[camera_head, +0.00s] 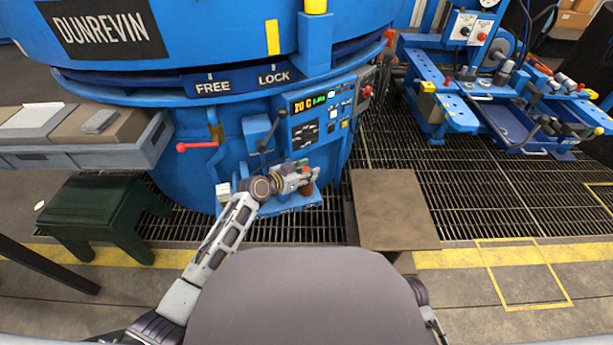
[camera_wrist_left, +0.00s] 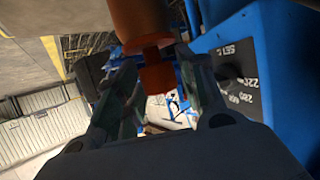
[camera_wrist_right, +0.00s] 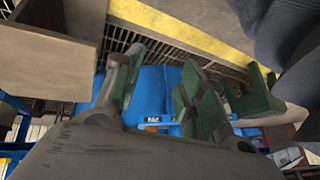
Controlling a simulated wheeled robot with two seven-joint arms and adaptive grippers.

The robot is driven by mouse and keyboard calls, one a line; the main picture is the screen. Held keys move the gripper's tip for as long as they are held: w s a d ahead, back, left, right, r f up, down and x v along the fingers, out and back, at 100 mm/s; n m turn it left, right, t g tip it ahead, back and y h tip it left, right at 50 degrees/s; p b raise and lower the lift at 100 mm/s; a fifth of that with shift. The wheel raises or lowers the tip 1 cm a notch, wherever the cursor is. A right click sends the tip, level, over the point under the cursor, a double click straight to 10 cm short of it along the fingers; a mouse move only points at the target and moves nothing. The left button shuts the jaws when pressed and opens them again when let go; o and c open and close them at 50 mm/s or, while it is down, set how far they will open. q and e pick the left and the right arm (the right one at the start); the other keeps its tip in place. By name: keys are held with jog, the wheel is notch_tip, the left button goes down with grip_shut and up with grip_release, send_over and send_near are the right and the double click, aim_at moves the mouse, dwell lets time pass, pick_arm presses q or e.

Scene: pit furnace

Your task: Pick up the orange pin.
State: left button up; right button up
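The orange pin (camera_wrist_left: 155,78) hangs down from the top of the left wrist view, with a wide body above and a narrower end below. In the head view it is a small brownish-orange piece (camera_head: 307,188), partly hidden by my left gripper (camera_head: 304,176). My left gripper (camera_wrist_left: 157,88) is open, its two fingers on either side of the pin's narrow end. Whether either finger touches it I cannot tell. My right gripper (camera_wrist_right: 158,82) is open and empty in the right wrist view. It is hidden in the head view.
The blue furnace (camera_head: 215,150) with its control panel (camera_head: 318,115) stands just behind my left gripper. A red-tipped lever (camera_head: 195,146) sticks out to its left. A brown box-like stand (camera_head: 392,208) is on the right, and a dark green stool (camera_head: 100,208) is on the left.

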pick_arm(q)
grip_shut()
jog(key=shift+r, duration=0.1)
jog(key=shift+r+p, duration=0.35)
jog(key=shift+r, duration=0.35)
notch_tip(320, 180, up, 7)
jog(key=p, duration=0.3)
jog(key=shift+r, duration=0.75)
pick_arm(e)
notch_tip(320, 180, up, 9)
jog(key=s+d+g+h, duration=0.1)
jog(key=d, duration=0.1)
jog(key=shift+d+f+n+g, duration=0.15)
jog(key=shift+n+g, duration=0.15)
jog(key=shift+g, duration=0.1)
pick_arm(q)
jog(key=shift+r, duration=0.1)
